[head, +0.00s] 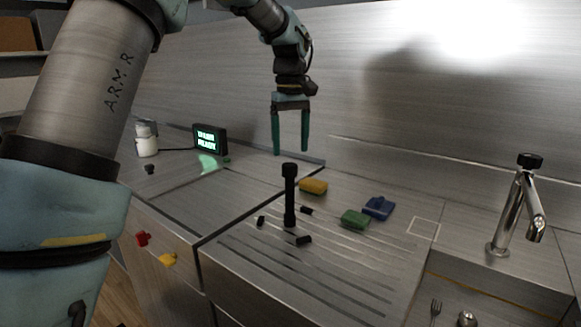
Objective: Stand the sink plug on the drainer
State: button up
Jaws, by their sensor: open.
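The drainer (345,277) is a ribbed steel board in the middle of the head view. A tall dark post (290,198) with a wider head stands upright on it. A small dark knobbed piece (150,169) sits on the counter at the left. I cannot tell for sure which of these is the sink plug. My gripper (290,150) points down with its two green fingers apart and nothing between them. In the picture it hangs just above the post's head, apart from it. Their difference in depth is hard to judge.
Small dark pieces (304,240) lie around the post. A yellow sponge (313,186), a green sponge (355,219) and a blue block (378,207) lie behind it. A lit display (209,140) stands at left.

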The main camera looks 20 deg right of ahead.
jog(key=shift+r, duration=1.2)
jog(key=a+f, duration=0.4)
jog(key=a, duration=0.6)
jog(key=a+f, duration=0.4)
jog(key=a, duration=0.6)
jog(key=s+a+f, duration=0.2)
jog(key=s+a, duration=0.1)
jog(key=a, duration=0.2)
jog(key=s+a+f+t, duration=0.1)
jog(key=s+a+f, duration=0.2)
jog(key=a, duration=0.3)
jog(key=s+a+f+m, duration=0.1)
jog(key=s+a+f, duration=0.2)
jog(key=s+a, duration=0.1)
jog(key=shift+s+a+t, duration=0.3)
jog(key=shift+s+a, duration=0.05)
jog(key=shift+a, duration=0.5)
